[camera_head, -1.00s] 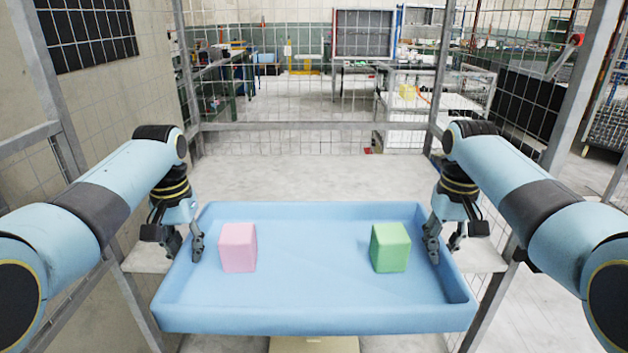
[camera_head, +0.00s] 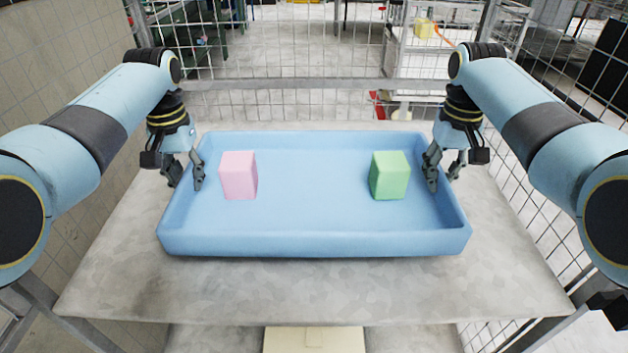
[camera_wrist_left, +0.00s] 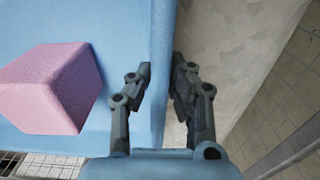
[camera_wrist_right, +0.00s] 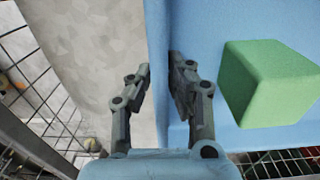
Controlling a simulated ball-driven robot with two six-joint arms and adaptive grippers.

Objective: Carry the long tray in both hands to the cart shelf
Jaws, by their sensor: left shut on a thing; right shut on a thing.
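The long tray (camera_head: 314,243) is light blue with low walls and sits level over the cart shelf (camera_head: 314,290), a grey slab. I cannot tell whether the tray touches the shelf. A pink block (camera_head: 238,176) stands in the tray's left part and a green block (camera_head: 389,176) in its right part. My left gripper (camera_head: 185,186) is shut on the tray's left wall; the left wrist view shows its fingers on both sides of that wall (camera_wrist_left: 158,75). My right gripper (camera_head: 444,182) is shut on the right wall, which also shows in the right wrist view (camera_wrist_right: 158,60).
Wire mesh panels (camera_head: 270,60) stand behind and on both sides of the shelf. Bare shelf shows in front of the tray and at its sides. A tiled wall (camera_head: 70,60) is at the left. A table with a yellow item (camera_head: 424,28) stands beyond the mesh.

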